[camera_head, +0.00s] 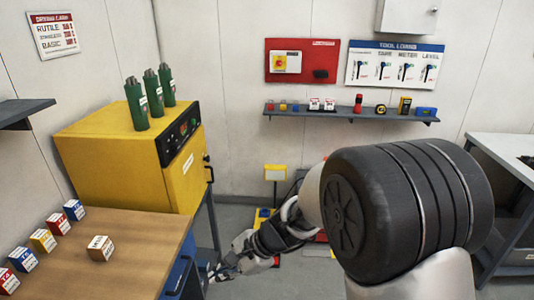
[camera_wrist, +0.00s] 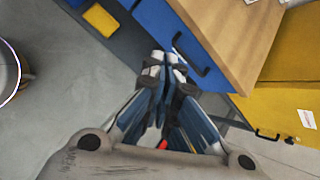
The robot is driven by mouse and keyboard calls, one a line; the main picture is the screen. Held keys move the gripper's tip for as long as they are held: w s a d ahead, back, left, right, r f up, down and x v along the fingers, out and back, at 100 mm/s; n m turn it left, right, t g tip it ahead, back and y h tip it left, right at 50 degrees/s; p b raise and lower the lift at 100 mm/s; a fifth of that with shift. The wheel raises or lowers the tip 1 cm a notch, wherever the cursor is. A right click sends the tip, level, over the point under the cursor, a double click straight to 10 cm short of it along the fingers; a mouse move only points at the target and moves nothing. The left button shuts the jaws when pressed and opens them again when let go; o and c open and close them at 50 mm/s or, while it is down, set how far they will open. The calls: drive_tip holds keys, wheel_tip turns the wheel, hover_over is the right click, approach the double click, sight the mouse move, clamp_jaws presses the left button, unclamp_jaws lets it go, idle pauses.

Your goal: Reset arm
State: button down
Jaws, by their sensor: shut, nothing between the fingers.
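My gripper (camera_head: 218,272) is at the lower middle of the head view, beside the right side of the wooden-topped bench (camera_head: 150,245). It is low, near the blue drawer front of the bench. In the wrist view my gripper (camera_wrist: 170,62) has its fingertips together, with nothing between them. The fingers point toward the blue drawer front (camera_wrist: 178,28) and its dark handle; I cannot tell whether they touch it. My arm's large dark joint covers much of the right side of the head view.
A yellow oven (camera_head: 120,155) with several green canisters on top stands behind the bench. A wall shelf (camera_head: 350,115) holds small items. Another table (camera_head: 505,155) is at right. Grey floor (camera_wrist: 30,130) is open.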

drive_tip(key=s+d+r+n+t+h, duration=0.1)
drive_tip(key=s+d+r+n+h, duration=0.2)
drive_tip(key=s+d+r+n, duration=0.5)
drive_tip(key=s+d+r+n+t+h, duration=0.1)
drive_tip(key=s+d+r+n+h, duration=0.1)
drive_tip(key=s+d, duration=0.4)
drive_tip(key=s+d+r+n+t+h, duration=0.2)
drive_tip(key=s+d, duration=0.5)
drive_tip(key=d, duration=0.4)
wheel_tip(320, 180, up, 2)
drive_tip(key=shift+r+h, duration=0.25)
drive_tip(key=shift+h, duration=0.35)
drive_tip(key=shift+d, duration=0.1)
